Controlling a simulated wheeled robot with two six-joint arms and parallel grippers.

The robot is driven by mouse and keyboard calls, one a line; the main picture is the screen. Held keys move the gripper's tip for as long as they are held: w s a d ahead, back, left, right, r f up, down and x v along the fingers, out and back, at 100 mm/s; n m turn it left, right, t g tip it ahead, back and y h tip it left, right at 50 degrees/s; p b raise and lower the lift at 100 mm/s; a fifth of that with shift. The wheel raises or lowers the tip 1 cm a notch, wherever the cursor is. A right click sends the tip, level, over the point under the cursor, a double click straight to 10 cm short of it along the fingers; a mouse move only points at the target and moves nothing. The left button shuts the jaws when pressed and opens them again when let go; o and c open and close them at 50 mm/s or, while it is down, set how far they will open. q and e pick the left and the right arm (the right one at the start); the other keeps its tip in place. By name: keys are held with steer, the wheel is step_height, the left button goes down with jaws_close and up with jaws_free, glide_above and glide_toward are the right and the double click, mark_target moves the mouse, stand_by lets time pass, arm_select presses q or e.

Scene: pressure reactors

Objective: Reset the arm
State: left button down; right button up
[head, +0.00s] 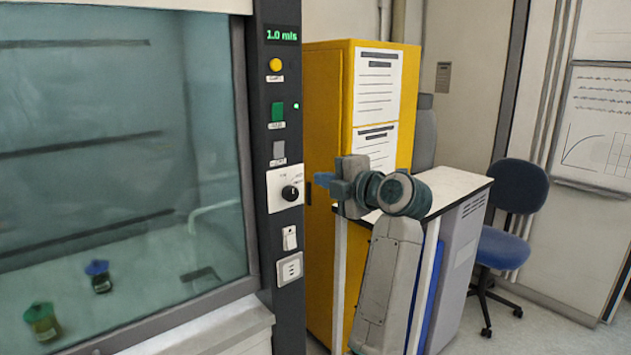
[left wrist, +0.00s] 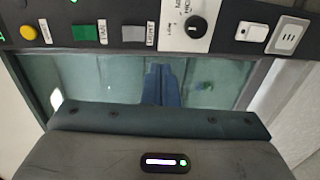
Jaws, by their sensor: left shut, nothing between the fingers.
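My left gripper (head: 322,182) is in front of the dark control panel (head: 290,225) of the fume hood, to the right of the panel's dial. Its blue fingers point left toward the panel and are apart from the knob as far as I can tell. In the left wrist view the two blue fingers (left wrist: 161,84) lie together with nothing between them. My left arm rises from the lower middle of the head view. My right gripper is not in view.
The panel carries a black dial (head: 290,193), a green switch (head: 278,112), a grey switch (head: 279,149), a yellow button (head: 275,64) and sockets (head: 289,269). Behind my arm stand a yellow cabinet (head: 325,100), a white-topped bench (head: 455,185) and a blue chair (head: 508,245).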

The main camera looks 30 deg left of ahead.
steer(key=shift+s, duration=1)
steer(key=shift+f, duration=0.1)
